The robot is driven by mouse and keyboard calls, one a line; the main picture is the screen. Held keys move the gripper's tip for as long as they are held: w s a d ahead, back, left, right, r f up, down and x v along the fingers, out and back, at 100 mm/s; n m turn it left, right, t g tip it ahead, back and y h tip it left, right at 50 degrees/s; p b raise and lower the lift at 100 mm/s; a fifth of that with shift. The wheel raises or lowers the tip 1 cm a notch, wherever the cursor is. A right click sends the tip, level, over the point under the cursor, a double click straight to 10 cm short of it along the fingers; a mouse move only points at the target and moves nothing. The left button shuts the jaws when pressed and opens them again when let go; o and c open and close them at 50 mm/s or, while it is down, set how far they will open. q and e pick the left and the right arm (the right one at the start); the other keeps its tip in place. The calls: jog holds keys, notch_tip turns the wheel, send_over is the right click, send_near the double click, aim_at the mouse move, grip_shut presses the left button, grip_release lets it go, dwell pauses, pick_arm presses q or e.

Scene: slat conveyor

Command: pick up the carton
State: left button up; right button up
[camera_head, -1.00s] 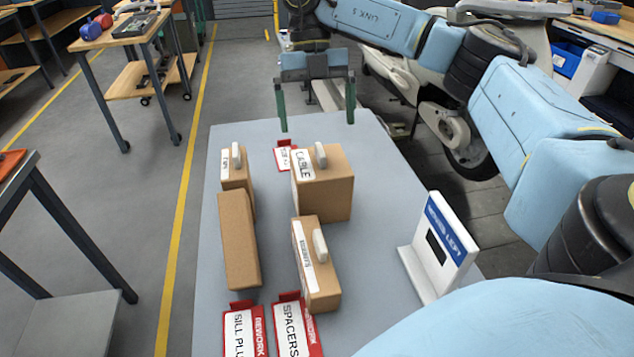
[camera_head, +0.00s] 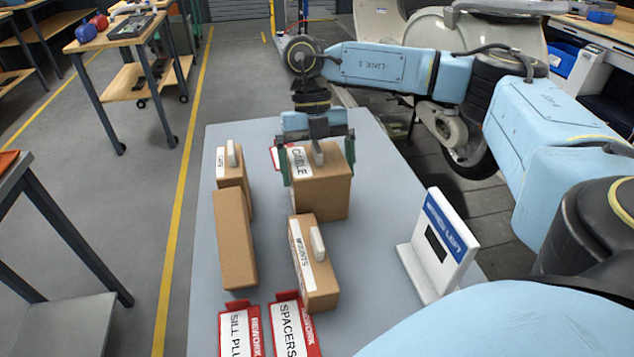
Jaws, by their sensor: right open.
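Several brown cartons stand on a grey table (camera_head: 375,265). The carton labelled "CABLE" (camera_head: 325,198) is at the back right, with a pale handle on top. My right gripper (camera_head: 318,178) is open over it, pointing down, one finger at its left side and one by its right side. I cannot tell whether the fingers touch it. A carton labelled "MOUNTS" (camera_head: 318,280) is nearer, also with a pale handle. A small carton with a handle (camera_head: 231,172) is at the back left, and a plain long carton (camera_head: 234,240) is in front of it. My left gripper is not in view.
Red-edged cards reading "SPACERS" (camera_head: 290,330) and "SILL PLU" (camera_head: 238,333) lie at the near edge. Another red card (camera_head: 274,158) is partly hidden behind the CABLE carton. A white stand with a blue sign (camera_head: 440,245) stands at the right. The table's middle right is clear.

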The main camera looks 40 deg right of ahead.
jog(key=c, duration=0.8)
